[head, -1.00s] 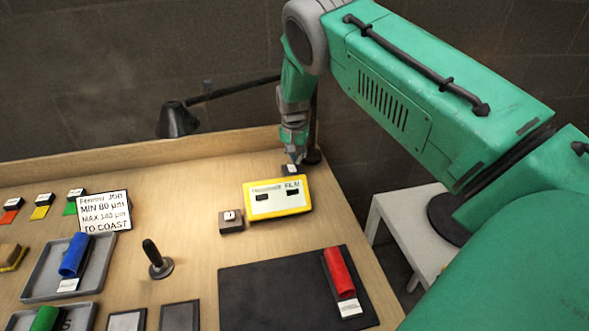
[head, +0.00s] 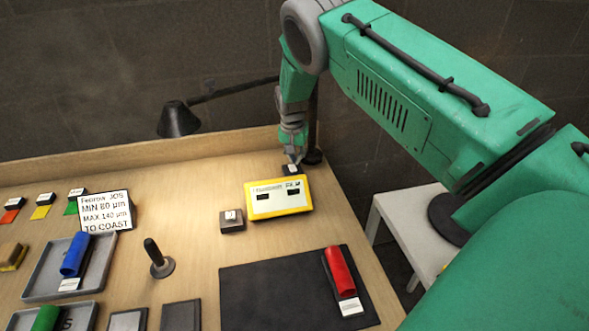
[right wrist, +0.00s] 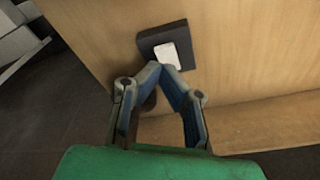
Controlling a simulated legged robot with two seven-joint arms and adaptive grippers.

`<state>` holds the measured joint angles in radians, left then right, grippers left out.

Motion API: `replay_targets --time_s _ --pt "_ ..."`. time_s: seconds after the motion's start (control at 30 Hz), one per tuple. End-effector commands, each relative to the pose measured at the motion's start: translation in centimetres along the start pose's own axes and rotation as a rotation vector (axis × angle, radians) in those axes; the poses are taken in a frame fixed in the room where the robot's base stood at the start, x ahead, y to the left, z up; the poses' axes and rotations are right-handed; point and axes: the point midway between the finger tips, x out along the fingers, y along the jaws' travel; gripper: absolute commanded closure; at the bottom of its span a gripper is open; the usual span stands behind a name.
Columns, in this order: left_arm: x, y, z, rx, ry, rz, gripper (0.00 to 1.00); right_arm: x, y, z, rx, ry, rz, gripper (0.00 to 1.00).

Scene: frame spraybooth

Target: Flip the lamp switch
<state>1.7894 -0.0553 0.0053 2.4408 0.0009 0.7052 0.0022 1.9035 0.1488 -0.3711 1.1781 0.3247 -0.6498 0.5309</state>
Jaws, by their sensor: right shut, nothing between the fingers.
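The black lamp (head: 180,118) stands at the back of the bench, with its shade out to the left on a long arm. The lamp switch looks to be the small dark block with a white patch (head: 291,170) near the back right corner. It also shows in the right wrist view (right wrist: 165,50). My right gripper (head: 295,158) is shut and empty, pointing down right at this block. In the right wrist view its fingertips (right wrist: 166,68) meet at the white patch's near edge; I cannot tell whether they touch. My left gripper is out of view.
A yellow film gauge (head: 278,198) stands just in front of the switch, with a small labelled block (head: 232,221) beside it. The lamp post rises close behind my gripper. A black mat (head: 270,290) holds a red cylinder (head: 339,272). A white side table (head: 400,215) is at right.

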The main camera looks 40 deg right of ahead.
Motion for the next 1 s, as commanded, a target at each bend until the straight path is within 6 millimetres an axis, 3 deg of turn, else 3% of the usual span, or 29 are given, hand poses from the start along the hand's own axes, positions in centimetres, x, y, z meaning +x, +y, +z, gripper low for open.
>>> replay_targets --time_s 1.0 --pt "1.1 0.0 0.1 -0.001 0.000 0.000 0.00 1.5 -0.1 0.3 -0.002 0.001 0.000 1.00"
